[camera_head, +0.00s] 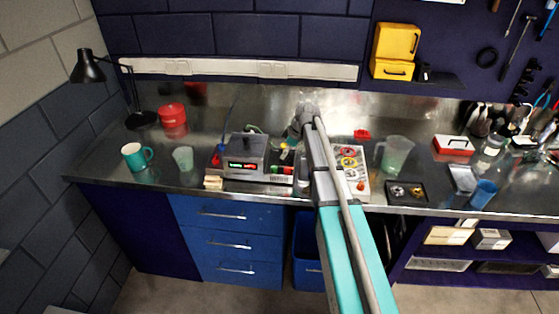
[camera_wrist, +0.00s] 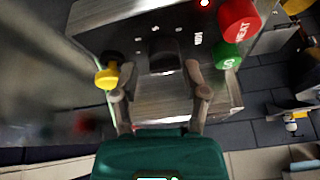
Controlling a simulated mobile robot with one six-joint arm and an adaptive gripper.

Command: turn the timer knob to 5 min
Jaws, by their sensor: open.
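In the wrist view, the timer knob (camera_wrist: 164,54) is a dark knob on a grey metal panel (camera_wrist: 120,22). White tick marks and the letters MIN are printed around it. My gripper (camera_wrist: 158,68) is open, with one finger to the left and one to the right of the knob. I cannot tell whether either finger touches it, and the pointer's setting is not readable.
In the head view, a clear jug (camera_head: 396,154) and a black tray (camera_head: 407,191) stand right of my arm.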

